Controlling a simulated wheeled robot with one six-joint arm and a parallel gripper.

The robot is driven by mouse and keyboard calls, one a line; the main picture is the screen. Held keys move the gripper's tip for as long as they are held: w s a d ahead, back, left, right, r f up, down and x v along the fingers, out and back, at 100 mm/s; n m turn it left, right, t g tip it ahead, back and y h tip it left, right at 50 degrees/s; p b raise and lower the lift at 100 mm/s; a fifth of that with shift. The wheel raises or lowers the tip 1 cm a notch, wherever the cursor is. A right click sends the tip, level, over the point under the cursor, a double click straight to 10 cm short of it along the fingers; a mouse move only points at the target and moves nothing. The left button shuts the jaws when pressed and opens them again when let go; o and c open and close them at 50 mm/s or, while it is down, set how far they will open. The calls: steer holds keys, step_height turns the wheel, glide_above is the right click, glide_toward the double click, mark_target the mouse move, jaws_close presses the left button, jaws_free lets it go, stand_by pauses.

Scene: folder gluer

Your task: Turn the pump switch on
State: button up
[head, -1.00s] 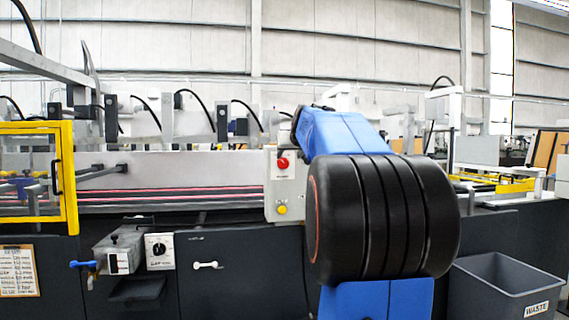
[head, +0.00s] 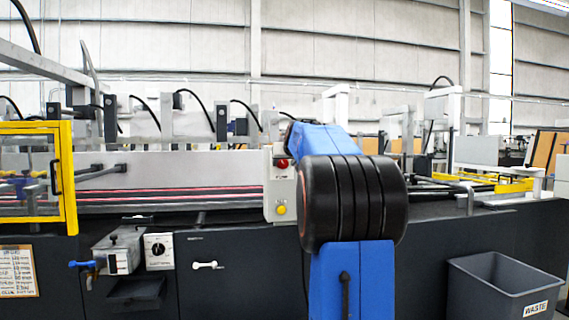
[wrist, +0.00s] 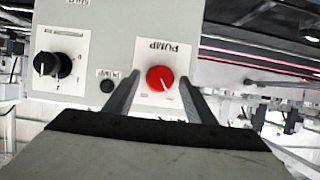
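The pump switch is a red round knob (wrist: 160,78) with a white pointer mark. It sits on a white plate labelled PUMP, which appears upside down in the wrist view. In the head view the red knob (head: 282,163) shows on the upper part of the grey control box (head: 271,207), close to my arm's end. My gripper (wrist: 159,75) is open, with one finger on each side of the knob. I cannot tell whether the fingers touch it. In the head view my arm hides the gripper's fingers.
A yellow button (head: 281,210) is lower on the box. A yellow-framed guard (head: 70,180) stands left, a grey waste bin (head: 500,285) right.

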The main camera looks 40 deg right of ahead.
steer(key=c, duration=1)
steer(key=shift+o, duration=0.2)
steer(key=shift+d+m, duration=0.1)
steer(key=shift+m, duration=0.2)
steer(key=m, duration=0.1)
steer(key=m+t+y, duration=0.2)
steer(key=shift+s+d+f+m, duration=0.15)
steer(key=shift+s+d+m, duration=0.1)
steer(key=shift+m, duration=0.15)
steer(key=m, duration=0.1)
steer(key=m+t+y, duration=0.1)
steer(key=m, duration=0.1)
steer(key=shift+d+f+t+y, duration=0.1)
steer(key=shift+f+t+y, duration=0.05)
steer(key=shift+t+y, duration=0.15)
steer(key=shift+f+m+t+y, duration=0.15)
steer(key=shift+m+t, duration=0.15)
steer(key=shift+m, duration=0.35)
steer(key=shift+m+t+y, duration=0.15)
steer(key=shift+m+t, duration=0.15)
steer(key=shift+m, duration=0.35)
